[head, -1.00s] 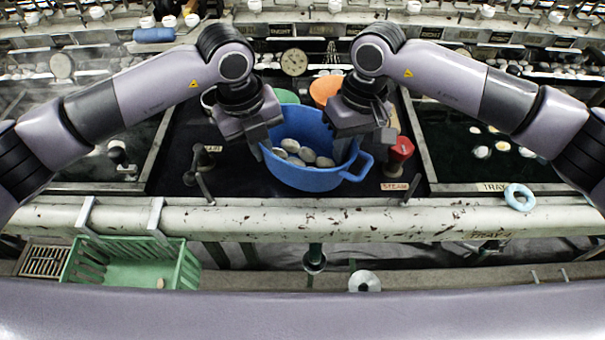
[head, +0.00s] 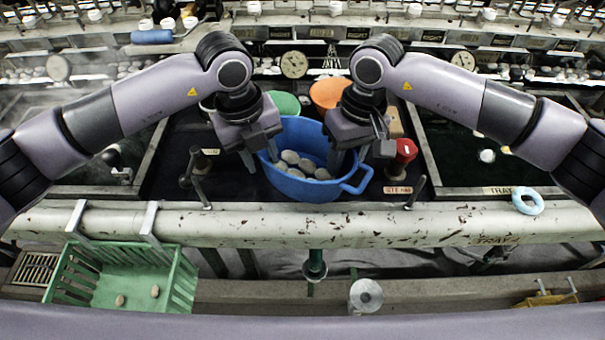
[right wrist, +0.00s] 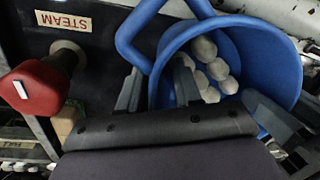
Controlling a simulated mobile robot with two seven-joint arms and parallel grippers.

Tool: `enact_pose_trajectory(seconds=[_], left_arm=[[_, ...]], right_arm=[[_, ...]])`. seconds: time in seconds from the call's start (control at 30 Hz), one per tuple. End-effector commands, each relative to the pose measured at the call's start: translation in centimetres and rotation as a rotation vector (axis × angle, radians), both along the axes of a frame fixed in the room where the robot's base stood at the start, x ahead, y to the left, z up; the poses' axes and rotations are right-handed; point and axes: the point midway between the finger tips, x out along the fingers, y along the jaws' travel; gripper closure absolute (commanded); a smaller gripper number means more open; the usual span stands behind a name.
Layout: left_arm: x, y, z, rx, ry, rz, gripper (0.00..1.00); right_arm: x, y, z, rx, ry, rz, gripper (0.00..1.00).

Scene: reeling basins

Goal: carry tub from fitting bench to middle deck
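The blue tub (head: 312,190) stands upright on the dark middle deck (head: 235,185), with several pale cocoons (head: 298,162) inside. It also shows tilted by the camera angle in the right wrist view (right wrist: 285,75). My left gripper (head: 261,157) is at the tub's left rim, fingers spread, one outside and one inside the wall. My right gripper (head: 348,160) is at the right rim beside the handle. In the right wrist view its fingers are apart on either side of the tub wall. The fitting bench cannot be made out for certain.
A red-topped valve (head: 405,150) stands close right of the tub, a lever post (head: 198,165) to its left. Green (head: 285,102) and orange (head: 325,92) bowls sit behind. Water basins flank the deck. A pale pipe (head: 300,225) runs along the front; a green crate (head: 125,285) is below.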

Motion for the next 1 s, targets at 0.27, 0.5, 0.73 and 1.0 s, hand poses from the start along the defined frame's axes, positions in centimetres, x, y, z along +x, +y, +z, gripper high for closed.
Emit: enact_pose_trajectory(seconds=[0.27, 0.5, 0.73, 1.0], left_arm=[[-0.2, 0.7, 5.6, -0.002, -0.008, 0.0, 0.67], [-0.4, 1.2, 9.8, -0.002, -0.006, 0.001, 0.67], [-0.6, 1.4, 11.2, -0.001, -0.003, 0.0, 0.67], [-0.6, 1.4, 11.3, -0.001, -0.003, 0.0, 0.67]], right_arm=[[0.0, 0.0, 0.0, 0.0, 0.0, -0.001, 0.67], [0.0, 0.0, 0.0, 0.0, 0.0, -0.001, 0.67], [0.1, -0.1, 0.5, 0.001, -0.002, -0.001, 0.67], [0.4, -0.7, 5.2, 0.0, -0.006, -0.002, 0.67]])
